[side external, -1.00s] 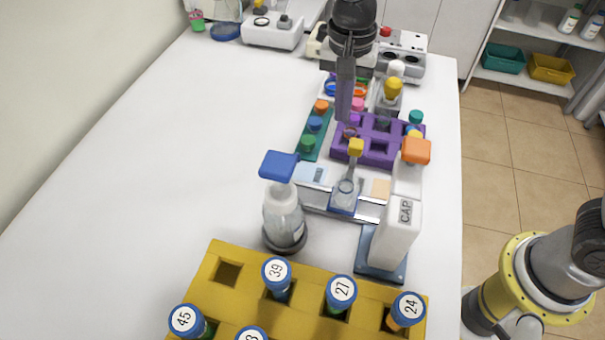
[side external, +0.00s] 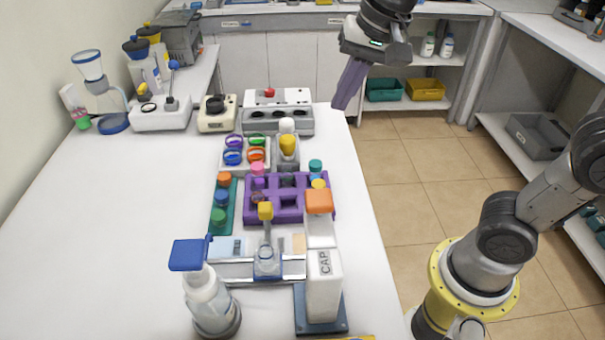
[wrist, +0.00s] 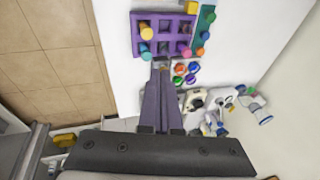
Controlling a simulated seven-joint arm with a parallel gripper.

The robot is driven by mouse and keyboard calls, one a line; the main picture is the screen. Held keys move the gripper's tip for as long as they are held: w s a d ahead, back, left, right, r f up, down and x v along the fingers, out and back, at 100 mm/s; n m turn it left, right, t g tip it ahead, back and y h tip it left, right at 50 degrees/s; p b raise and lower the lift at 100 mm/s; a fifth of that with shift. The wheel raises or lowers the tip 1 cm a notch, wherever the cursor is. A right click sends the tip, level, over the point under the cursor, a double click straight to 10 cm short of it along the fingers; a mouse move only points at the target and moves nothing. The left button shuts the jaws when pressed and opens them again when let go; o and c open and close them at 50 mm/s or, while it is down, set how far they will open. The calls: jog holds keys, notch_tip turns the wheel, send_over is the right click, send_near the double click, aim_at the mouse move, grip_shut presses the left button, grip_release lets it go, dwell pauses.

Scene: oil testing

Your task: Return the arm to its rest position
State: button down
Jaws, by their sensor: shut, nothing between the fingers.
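My gripper (side external: 347,97) is at the upper right of the side external view, raised and beyond the right edge of the white bench (side external: 110,225). Its purple fingers are together and hold nothing. In the wrist view my gripper's fingertips (wrist: 161,66) meet just short of the purple rack (wrist: 165,18) as seen from above. The purple rack also shows in the middle of the side external view, on the bench, well apart from my gripper.
A spray bottle (side external: 210,302) and a white CAP dispenser (side external: 322,285) stand at the front of the bench. A green rack (side external: 228,190) and a grey-white device (side external: 278,118) stand behind. The left of the bench is clear. Shelves (side external: 440,105) stand at the back right.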

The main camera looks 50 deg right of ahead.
jog(key=s+d+f+n, duration=0.2)
jog(key=s+f+n, duration=0.1)
jog(key=s, duration=0.4)
jog(key=s+d+f+n+t, duration=0.1)
jog(key=s+d+f+n, duration=0.2)
jog(key=s+n, duration=0.3)
jog(key=shift+s+f+t+h, duration=0.3)
jog(key=shift+s+f, duration=0.15)
